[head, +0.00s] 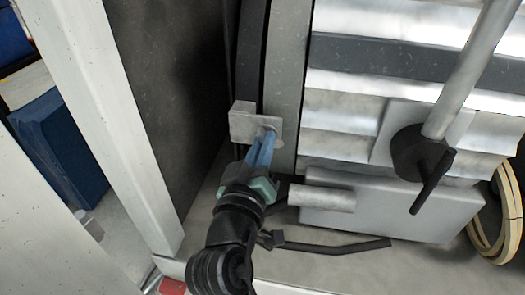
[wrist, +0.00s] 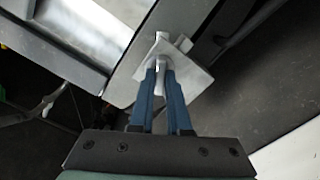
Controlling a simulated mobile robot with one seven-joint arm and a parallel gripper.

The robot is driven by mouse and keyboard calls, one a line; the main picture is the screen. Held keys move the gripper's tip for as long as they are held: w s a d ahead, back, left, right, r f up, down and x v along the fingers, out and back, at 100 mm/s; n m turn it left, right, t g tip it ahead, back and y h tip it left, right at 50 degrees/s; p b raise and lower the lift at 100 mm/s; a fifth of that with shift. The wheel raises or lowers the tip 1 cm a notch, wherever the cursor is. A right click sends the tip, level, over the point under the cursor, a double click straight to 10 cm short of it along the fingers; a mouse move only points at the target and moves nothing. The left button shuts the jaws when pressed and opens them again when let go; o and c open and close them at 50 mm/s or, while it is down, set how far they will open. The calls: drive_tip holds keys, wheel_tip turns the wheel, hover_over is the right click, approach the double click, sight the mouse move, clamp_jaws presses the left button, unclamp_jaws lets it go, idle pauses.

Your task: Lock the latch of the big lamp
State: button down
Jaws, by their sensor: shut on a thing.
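The latch (wrist: 162,45) is a pale metal tab in front of a square light plate in the wrist view. In the head view its plate (head: 243,120) sits on the grey upright strip of the big lamp (head: 290,85). My gripper (head: 268,138) has blue fingers and reaches up to the latch from below. In the wrist view my gripper (wrist: 163,72) has its fingertips on either side of the tab, shut on it. In the head view the fingers hide most of the tab, and whether it is locked cannot be told.
A grey pole with a black clamp and handle (head: 425,165) stands at the right. A grey box (head: 400,208) with a short tube lies below the ribbed panel. A coiled cable (head: 508,210) is at the far right. A pale post (head: 110,120) rises at the left.

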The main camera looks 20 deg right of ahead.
drive_tip(key=shift+s+m+b, duration=0.1)
drive_tip(key=shift+m+b, duration=2.9)
drive_tip(key=shift+m, duration=0.2)
drive_tip(key=shift+r, duration=0.1)
drive_tip(key=shift+a, duration=0.1)
